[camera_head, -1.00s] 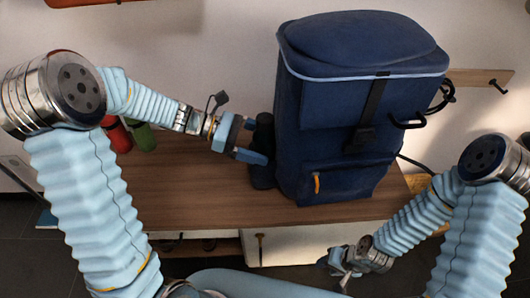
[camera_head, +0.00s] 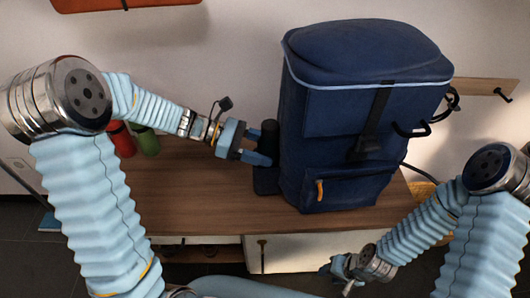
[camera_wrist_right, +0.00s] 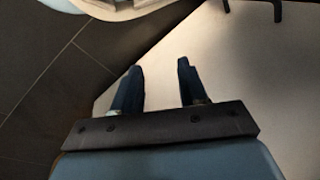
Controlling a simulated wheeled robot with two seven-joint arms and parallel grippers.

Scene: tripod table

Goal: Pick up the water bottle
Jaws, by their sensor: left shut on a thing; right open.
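A dark, nearly black bottle (camera_head: 267,178) stands upright on the wooden table, close against the left side of a blue backpack; whether they touch I cannot tell. My left gripper (camera_head: 262,146) is shut on the upper part of this bottle from the left, and its fingers hide some of it. My right gripper (camera_head: 338,273) is low in front of the table in the head view. In the right wrist view its two fingers (camera_wrist_right: 159,70) are apart with nothing between them.
The blue backpack (camera_head: 340,125) stands right of the bottle. A red bottle (camera_head: 122,142) and a green bottle (camera_head: 147,142) stand at the back left, partly behind my left arm. The wooden table (camera_head: 195,205) is bare at its front left. A wall hook rail (camera_head: 480,85) is at right.

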